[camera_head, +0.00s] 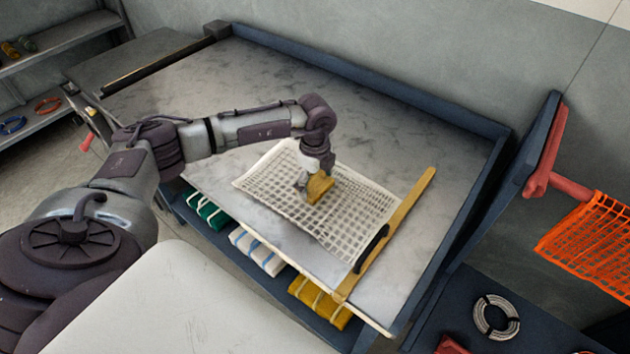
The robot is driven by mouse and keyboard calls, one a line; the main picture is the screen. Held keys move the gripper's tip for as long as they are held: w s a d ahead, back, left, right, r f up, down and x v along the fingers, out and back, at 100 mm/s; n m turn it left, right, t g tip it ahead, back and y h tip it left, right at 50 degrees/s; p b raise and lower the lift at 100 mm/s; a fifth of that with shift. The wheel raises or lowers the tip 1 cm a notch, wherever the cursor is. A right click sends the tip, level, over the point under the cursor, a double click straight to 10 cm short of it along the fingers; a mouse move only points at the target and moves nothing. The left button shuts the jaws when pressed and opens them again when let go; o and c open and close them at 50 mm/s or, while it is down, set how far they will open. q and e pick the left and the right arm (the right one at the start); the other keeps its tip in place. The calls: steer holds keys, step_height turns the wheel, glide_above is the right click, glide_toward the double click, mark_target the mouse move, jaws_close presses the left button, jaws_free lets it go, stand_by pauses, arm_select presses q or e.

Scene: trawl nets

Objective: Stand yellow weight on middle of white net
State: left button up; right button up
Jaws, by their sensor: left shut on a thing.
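The white net (352,215) lies flat on the grey table, its square mesh spread at a slant. The yellow weight (321,187) is a small block over the net, a little up and left of its middle. My left gripper (309,184) reaches down from above and is shut on the yellow weight. I cannot tell whether the weight's underside touches the net. The gripper hides a small part of the net beside the weight. My right gripper is not in view.
A wooden bar (405,212) with a dark clip lies along the net's right edge. The table (240,82) has a raised dark rim and is bare behind the net. Folded green, white and yellow bundles sit below its front edge. An orange net (592,245) hangs at the right.

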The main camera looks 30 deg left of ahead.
arm_select(q)
steer(key=shift+w+f, duration=0.1)
steer(key=shift+f, duration=0.05)
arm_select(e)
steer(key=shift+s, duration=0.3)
arm_select(q)
steer(key=shift+f, duration=0.2)
steer(key=shift+s+d+f+b, duration=0.1)
steer(key=shift+s+f+b, duration=0.3)
steer(key=shift+f, duration=0.2)
steer(key=o, duration=1.5)
steer(key=shift+f, duration=0.1)
steer(key=shift+c, duration=0.2)
steer(key=shift+w, duration=0.2)
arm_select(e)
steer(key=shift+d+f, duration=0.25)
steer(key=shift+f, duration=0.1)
arm_select(q)
step_height(320, 180, up, 14)
steer(key=shift+w+f+b, duration=0.1)
steer(key=shift+f+b, duration=0.1)
steer(key=shift+b, duration=0.6)
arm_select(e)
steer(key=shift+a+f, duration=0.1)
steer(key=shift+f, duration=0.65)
